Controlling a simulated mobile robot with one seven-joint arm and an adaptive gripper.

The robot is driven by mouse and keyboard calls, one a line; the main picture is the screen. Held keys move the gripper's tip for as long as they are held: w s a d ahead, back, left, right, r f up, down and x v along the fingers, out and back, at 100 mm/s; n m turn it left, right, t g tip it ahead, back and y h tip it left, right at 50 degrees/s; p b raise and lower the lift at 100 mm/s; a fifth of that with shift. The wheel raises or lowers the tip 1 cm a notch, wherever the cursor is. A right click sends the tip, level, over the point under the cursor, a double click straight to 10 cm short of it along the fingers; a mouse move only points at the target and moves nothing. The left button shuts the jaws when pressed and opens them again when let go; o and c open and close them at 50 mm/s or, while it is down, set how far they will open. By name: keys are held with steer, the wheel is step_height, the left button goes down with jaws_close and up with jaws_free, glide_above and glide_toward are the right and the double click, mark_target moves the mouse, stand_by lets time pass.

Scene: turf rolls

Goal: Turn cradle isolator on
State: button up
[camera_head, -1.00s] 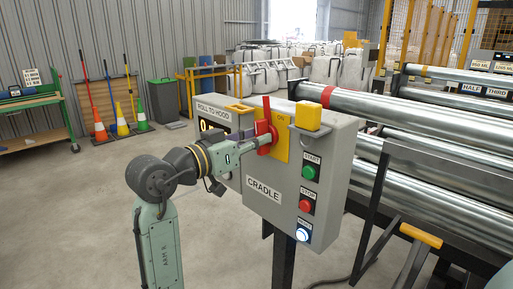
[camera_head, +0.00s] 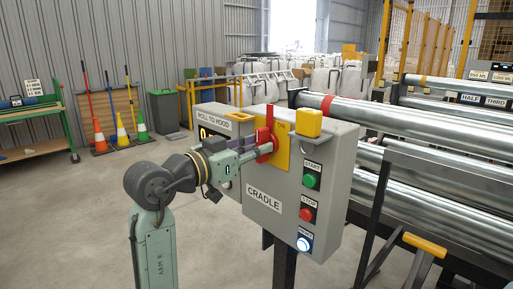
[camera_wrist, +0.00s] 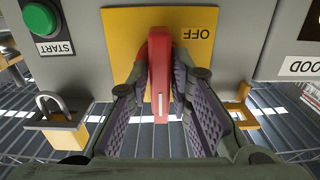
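The cradle isolator's red handle (camera_head: 265,145) stands roughly upright on its yellow plate (camera_head: 283,153), on the grey CRADLE box. ON is visible at the plate's upper right. The wrist view is upside down; it shows the handle (camera_wrist: 160,75) between my finger pads, with OFF on the plate (camera_wrist: 197,20). My gripper (camera_head: 257,150) comes from the left, and its fingertips (camera_wrist: 161,85) close against both sides of the handle. The fingers hide part of the handle and plate.
A yellow padlock (camera_head: 308,122) sits at the box's top right. Green START (camera_head: 311,181), red STOP (camera_head: 306,214) and lit RESET (camera_head: 304,244) buttons run down its right side. A yellow bracket (camera_head: 240,117) lies above my gripper. Metal rollers (camera_head: 430,126) stand behind; open floor lies left.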

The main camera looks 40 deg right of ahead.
steer(key=shift+o, duration=1.4)
steer(key=s+a, duration=0.1)
steer(key=a, duration=1.1)
